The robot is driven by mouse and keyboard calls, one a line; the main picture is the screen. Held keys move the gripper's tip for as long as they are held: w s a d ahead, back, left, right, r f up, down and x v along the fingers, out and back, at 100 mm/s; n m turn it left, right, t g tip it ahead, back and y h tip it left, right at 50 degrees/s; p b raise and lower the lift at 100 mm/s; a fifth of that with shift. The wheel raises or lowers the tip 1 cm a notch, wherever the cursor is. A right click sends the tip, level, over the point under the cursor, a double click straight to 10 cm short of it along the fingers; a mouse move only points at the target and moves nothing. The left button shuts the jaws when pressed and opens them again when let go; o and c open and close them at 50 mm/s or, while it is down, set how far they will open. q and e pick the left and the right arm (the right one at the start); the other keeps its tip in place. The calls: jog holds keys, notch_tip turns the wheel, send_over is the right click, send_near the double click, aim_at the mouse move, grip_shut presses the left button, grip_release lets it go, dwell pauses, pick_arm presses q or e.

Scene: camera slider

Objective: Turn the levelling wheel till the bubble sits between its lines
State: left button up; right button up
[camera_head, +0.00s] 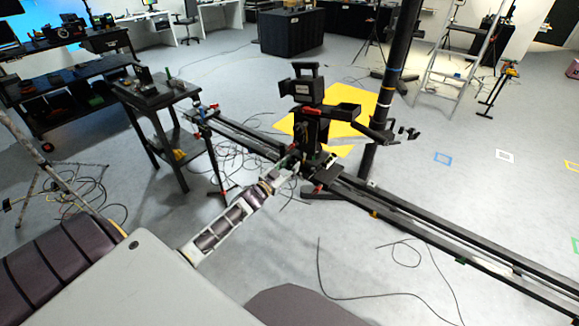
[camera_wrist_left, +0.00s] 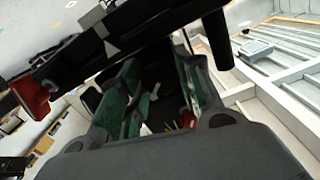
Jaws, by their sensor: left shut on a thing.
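The camera slider (camera_head: 425,217) is a long dark double rail crossing the floor diagonally, with a black camera rig (camera_head: 308,110) on its carriage. My left gripper (camera_head: 290,161) reaches the base of the rig from the front left. In the left wrist view, my left gripper (camera_wrist_left: 152,100) shows green finger pads closed around a dark part, which appears to be the levelling wheel (camera_wrist_left: 160,84). Its edges are mostly hidden by the fingers. A black plate with a pale triangular mark (camera_wrist_left: 111,47) lies just above the fingers. I cannot make out the bubble or its lines.
A small black side table (camera_head: 155,95) stands at the slider's left end. A dark vertical pole (camera_head: 392,80) rises close behind the rig. Loose cables (camera_head: 395,290) lie on the floor in front. A yellow mat (camera_head: 285,124) lies behind the rail.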

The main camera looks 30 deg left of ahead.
pick_arm(q)
jog(key=shift+m, duration=1.1)
jog(key=m+p, duration=0.1)
jog(key=m, duration=0.2)
jog(key=shift+m, duration=2.6)
jog(key=shift+d+m+b, duration=0.1)
jog(key=shift+m+b, duration=0.3)
jog(key=shift+m, duration=1.1)
jog(key=o, duration=0.6)
jog(key=shift+c, duration=0.2)
jog(key=o, duration=0.5)
jog(key=shift+c, duration=0.2)
jog(key=shift+s+f, duration=0.1)
jog(key=shift+s, duration=0.45)
jog(key=s+a, duration=0.1)
jog(key=s, duration=0.9)
jog(key=shift+s, duration=0.4)
pick_arm(e)
jog(key=shift+s+d, duration=0.15)
jog(key=shift+d, duration=0.25)
